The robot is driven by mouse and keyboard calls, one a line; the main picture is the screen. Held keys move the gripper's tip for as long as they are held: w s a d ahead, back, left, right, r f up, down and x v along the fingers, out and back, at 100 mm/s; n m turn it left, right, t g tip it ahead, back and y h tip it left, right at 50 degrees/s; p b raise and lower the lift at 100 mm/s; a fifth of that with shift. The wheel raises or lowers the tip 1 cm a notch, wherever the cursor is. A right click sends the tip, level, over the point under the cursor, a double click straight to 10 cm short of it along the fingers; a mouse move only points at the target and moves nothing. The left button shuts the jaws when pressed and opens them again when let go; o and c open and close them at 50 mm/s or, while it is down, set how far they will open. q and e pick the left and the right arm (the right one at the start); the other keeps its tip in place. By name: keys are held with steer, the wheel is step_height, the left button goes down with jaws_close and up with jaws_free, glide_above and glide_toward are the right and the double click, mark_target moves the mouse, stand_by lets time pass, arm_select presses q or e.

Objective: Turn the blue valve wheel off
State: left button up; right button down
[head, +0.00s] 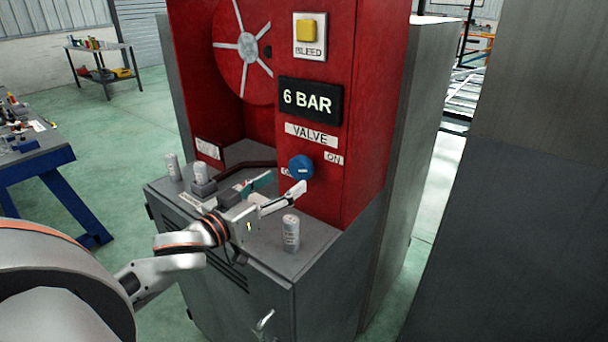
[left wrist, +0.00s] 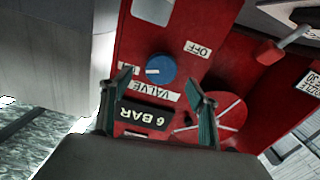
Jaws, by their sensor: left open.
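The blue valve wheel (head: 300,168) is on the red panel, under the VALVE sign (head: 311,134). An ON label (head: 334,158) is to its right; the label on its left is partly hidden. My left gripper (head: 284,184) is open in front of the panel, just left of and below the wheel. The left wrist view is upside down; there the wheel (left wrist: 163,69) appears between the open, empty fingers, apart from them. Its white mark points left, away from the OFF label (left wrist: 198,49). My right gripper is not in view.
A small can (head: 291,233) stands on the grey cabinet top near its front edge. More small items, including a can (head: 172,167), stand at the left. Above are the 6 BAR display (head: 309,101) and yellow BLEED button (head: 307,31). A red reel (head: 226,70) is upper left.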

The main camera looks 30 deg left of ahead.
mark_target(298, 172)
arm_select(q)
steer(key=shift+w+d+f, duration=0.1)
steer(key=shift+w+d, duration=0.05)
steer(key=shift+w, duration=3.5)
steer(key=c, duration=1.1)
